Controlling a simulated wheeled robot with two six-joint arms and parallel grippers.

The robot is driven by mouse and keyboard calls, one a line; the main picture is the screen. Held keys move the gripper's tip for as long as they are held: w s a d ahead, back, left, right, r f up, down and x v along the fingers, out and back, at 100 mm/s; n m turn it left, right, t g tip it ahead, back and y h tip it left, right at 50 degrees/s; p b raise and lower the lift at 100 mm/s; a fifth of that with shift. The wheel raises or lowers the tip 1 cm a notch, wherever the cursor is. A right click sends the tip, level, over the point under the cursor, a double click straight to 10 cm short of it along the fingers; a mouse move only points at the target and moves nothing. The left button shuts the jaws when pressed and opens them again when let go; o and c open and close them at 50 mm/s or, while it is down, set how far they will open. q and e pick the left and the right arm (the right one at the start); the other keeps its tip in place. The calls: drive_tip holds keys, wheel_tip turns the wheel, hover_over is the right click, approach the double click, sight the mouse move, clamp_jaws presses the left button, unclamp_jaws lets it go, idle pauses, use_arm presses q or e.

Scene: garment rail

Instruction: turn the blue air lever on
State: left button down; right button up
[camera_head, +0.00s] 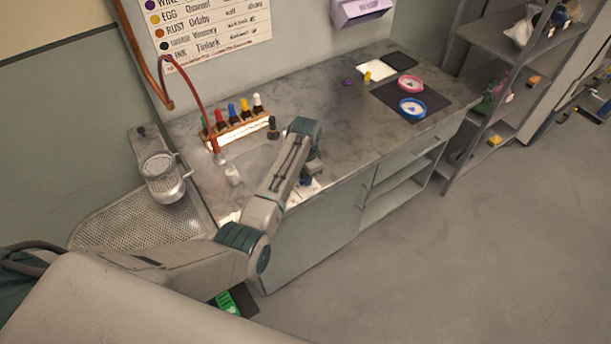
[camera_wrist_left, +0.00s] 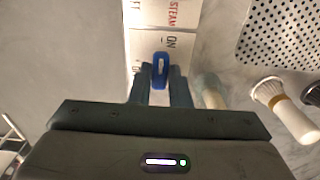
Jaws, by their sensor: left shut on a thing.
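The blue air lever (camera_wrist_left: 160,68) is in the middle of the left wrist view, between my left gripper's fingers. It stands over a white label plate (camera_wrist_left: 146,42) with "STEAM" and "ON" printed on it. My left gripper (camera_wrist_left: 160,82) is shut on the blue lever. In the head view my left gripper (camera_head: 308,176) is at the front edge of the counter, and my arm hides most of the lever and plate there. My right gripper is not in view.
A metal cup-like fixture (camera_head: 160,168) stands at the left. Open floor lies in front.

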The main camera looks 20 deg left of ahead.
use_arm(q)
drive_tip(key=c, duration=1.4)
unclamp_jaws()
drive_tip(key=shift+o, duration=0.2)
drive_tip(key=shift+r, duration=0.1)
wheel_tip(320, 180, up, 11)
drive_tip(key=b, duration=0.3)
drive_tip(key=shift+f, duration=0.2)
